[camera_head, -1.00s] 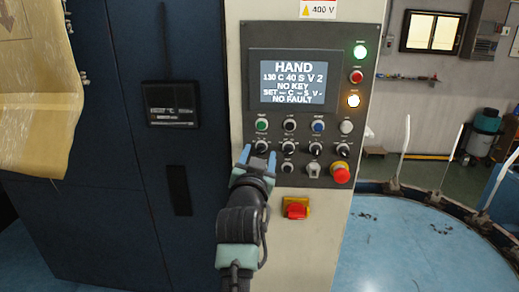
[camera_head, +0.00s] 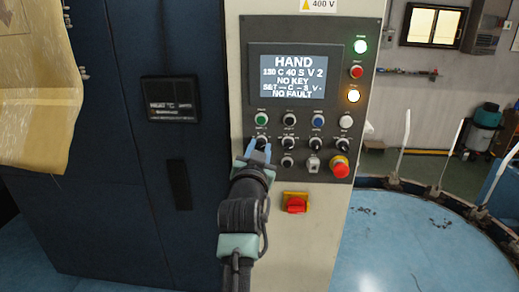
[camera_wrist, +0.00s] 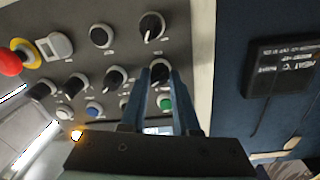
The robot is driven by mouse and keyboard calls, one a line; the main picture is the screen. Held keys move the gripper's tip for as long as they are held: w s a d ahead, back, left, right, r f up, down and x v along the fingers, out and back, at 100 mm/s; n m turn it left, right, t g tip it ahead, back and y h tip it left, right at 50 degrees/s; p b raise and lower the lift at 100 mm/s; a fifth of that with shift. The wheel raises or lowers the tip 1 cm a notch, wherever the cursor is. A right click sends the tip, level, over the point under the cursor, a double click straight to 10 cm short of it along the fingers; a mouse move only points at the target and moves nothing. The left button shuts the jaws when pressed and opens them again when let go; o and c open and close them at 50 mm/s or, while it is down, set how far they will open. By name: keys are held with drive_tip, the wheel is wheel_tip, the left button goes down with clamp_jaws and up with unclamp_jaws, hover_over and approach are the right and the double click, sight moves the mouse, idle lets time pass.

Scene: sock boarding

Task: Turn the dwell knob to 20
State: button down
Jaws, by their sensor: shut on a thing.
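The control panel (camera_head: 246,175) has a row of black knobs under a row of push buttons. My gripper (camera_head: 259,148) is at the left end of this knob row. In the wrist view my gripper (camera_wrist: 159,74) has its two blue fingers on either side of the leftmost knob (camera_wrist: 160,70), shut on it. In the head view the fingers partly cover that knob. The knob labels are too small to read, so I cannot tell by name which is the dwell knob. The display (camera_head: 292,78) reads HAND, 130 C 40 S V 2, NO KEY, NO FAULT.
Neighbouring knobs (camera_head: 288,144) are close on the right, and another knob (camera_wrist: 152,26) sits below the held one. A red emergency stop (camera_head: 340,170) is at the panel's lower right. A red switch on a yellow plate (camera_head: 296,204) is below. The green button (camera_wrist: 166,103) is close by.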

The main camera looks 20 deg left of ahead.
drive_tip(key=shift+n, duration=0.3)
drive_tip(key=shift+f+n+b, duration=0.2)
drive_tip(key=shift+n+b, duration=0.8)
drive_tip(key=shift+n, duration=0.2)
drive_tip(key=n+b, duration=0.1)
drive_tip(key=n, duration=0.3)
drive_tip(key=shift+n, duration=0.3)
drive_tip(key=n+b, duration=0.1)
drive_tip(key=n, duration=0.3)
drive_tip(key=shift+r+n+y, duration=0.1)
drive_tip(key=shift+n+y, duration=0.2)
drive_tip(key=shift+y, duration=0.1)
drive_tip(key=shift+n, duration=2)
drive_tip(key=c, duration=0.6)
unclamp_jaws()
drive_tip(key=shift+c, duration=0.2)
